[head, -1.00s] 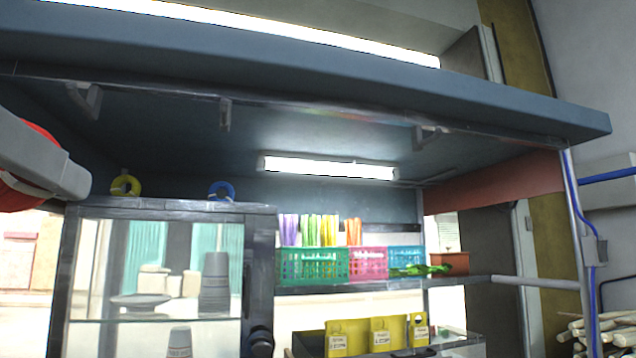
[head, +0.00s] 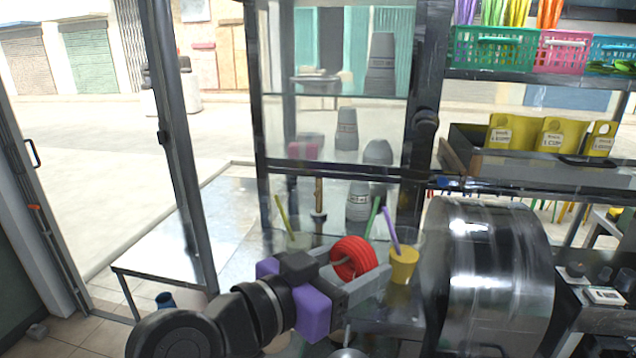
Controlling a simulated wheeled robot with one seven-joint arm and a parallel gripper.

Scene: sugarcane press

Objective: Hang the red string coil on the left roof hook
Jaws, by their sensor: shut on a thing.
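The red string coil (head: 366,253) is a thick red ring in the lower middle of the head view. My gripper (head: 357,272), with a purple body and grey fingers, is shut on it. The near finger covers the coil's lower part. The coil is held tilted, in front of the glass cabinet and the cups in this view. Whether it touches anything else cannot be told. The roof and its hooks are out of view.
A glass cabinet (head: 262,120) with a dark frame stands behind the gripper. A yellow cup (head: 404,267) with a purple straw is just right of the coil in the picture. A large shiny metal drum (head: 490,290) stands at right. A bare metal table (head: 170,225) is at left.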

